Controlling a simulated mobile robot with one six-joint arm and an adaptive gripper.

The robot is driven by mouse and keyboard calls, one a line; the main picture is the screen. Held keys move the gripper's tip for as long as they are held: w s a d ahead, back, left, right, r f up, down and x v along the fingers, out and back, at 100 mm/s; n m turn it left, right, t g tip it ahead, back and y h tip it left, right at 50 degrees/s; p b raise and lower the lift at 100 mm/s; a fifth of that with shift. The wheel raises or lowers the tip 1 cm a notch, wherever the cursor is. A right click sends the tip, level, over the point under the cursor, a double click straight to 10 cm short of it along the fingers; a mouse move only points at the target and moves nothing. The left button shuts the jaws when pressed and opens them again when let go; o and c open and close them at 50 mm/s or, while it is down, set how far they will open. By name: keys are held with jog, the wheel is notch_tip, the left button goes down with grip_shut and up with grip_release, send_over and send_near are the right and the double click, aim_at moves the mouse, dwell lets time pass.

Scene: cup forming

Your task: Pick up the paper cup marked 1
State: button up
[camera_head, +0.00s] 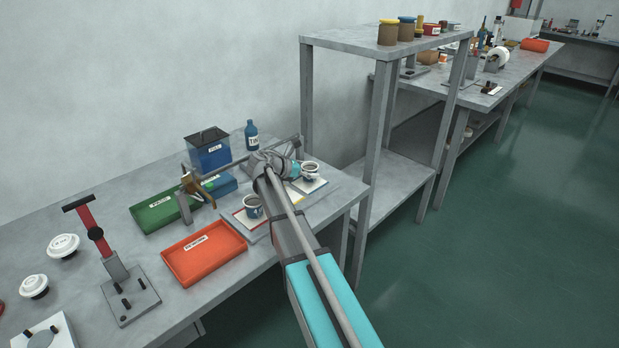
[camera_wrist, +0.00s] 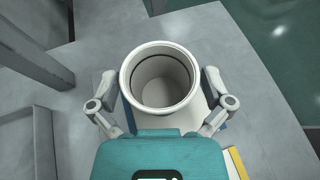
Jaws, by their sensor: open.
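A paper cup (camera_head: 311,174) stands on a blue-edged sheet at the right end of the near bench. In the wrist view the white cup (camera_wrist: 160,47) is seen from above, upright and empty inside. My gripper (camera_wrist: 160,84) is open, with one finger on each side of this cup; I cannot tell whether they touch it. In the head view my gripper (camera_head: 297,168) is at that cup, beside its left side. I cannot read the number on either cup.
An orange tray (camera_head: 205,266), a green tray (camera_head: 150,221) and a blue bin (camera_head: 209,157) stand left of the cups. A blue bottle (camera_head: 251,137) is behind my arm. A shelf rack (camera_head: 366,170) stands just right of the bench.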

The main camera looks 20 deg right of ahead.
dwell(0.4)
jog(key=c, duration=0.7)
jog(key=shift+r, duration=0.15)
notch_tip(320, 180, up, 2)
jog(key=p, duration=0.2)
jog(key=shift+r+p, duration=0.25)
jog(key=shift+p, duration=0.15)
jog(key=s+d+r+p, duration=0.1)
jog(key=s+r+p, duration=0.2)
jog(key=s, duration=0.1)
jog(key=s+d+r+p, duration=0.1)
jog(key=s+r+p, duration=0.2)
jog(key=s+r, duration=0.1)
jog(key=s+d+r+p, duration=0.1)
jog(key=s+r+p, duration=0.2)
jog(key=s+p, duration=0.1)
jog(key=shift+s+r, duration=0.15)
jog(key=shift+s, duration=0.7)
